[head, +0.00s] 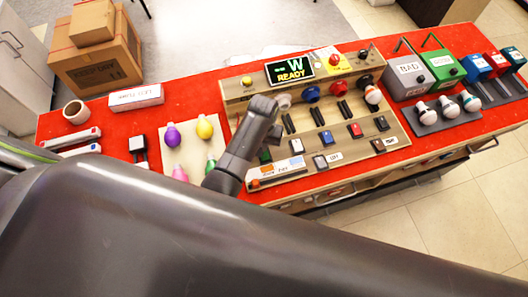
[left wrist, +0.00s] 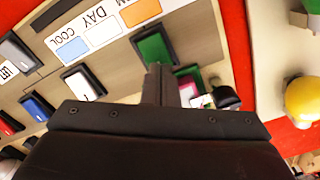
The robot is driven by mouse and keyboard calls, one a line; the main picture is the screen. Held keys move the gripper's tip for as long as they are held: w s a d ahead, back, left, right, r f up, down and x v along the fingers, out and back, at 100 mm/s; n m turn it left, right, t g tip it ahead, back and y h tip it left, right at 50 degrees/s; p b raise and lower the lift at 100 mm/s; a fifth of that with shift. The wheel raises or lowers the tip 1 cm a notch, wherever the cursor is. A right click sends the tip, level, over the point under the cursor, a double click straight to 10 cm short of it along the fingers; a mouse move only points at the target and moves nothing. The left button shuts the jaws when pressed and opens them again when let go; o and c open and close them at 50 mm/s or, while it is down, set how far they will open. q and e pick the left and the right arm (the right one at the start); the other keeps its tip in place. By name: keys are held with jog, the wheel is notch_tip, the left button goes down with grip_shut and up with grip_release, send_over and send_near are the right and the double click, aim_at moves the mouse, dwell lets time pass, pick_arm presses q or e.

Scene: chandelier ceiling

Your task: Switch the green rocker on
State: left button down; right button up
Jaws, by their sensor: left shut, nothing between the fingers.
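The green rocker (left wrist: 154,47) sits in a dark frame on the wooden panel in the left wrist view, beside a white label strip. In the head view a small part of it (head: 265,155) shows right beside my left arm. My left gripper (left wrist: 158,72) is shut and empty. Its tips lie at the lower edge of the green rocker in the left wrist view; I cannot tell whether they touch it. In the head view the fingertips are not clearly seen behind my wrist. Which way the rocker is tipped is unclear. My right gripper is not in view.
White (left wrist: 84,82), blue and red rockers stand close by on the panel. A black knob (left wrist: 225,97) and a pink part lie beside the fingers. The bulb board (head: 207,134) is left of the panel. A display (head: 290,69) reading READY stands at the back.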

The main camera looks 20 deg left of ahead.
pick_arm(q)
jog(key=shift+f+b, duration=0.35)
jog(key=shift+f, duration=0.3)
jog(key=shift+r, duration=0.1)
notch_tip(320, 180, up, 3)
jog(key=p, duration=0.3)
jog(key=shift+f, duration=0.2)
jog(key=shift+r, duration=2.2)
jog(key=shift+f, duration=0.1)
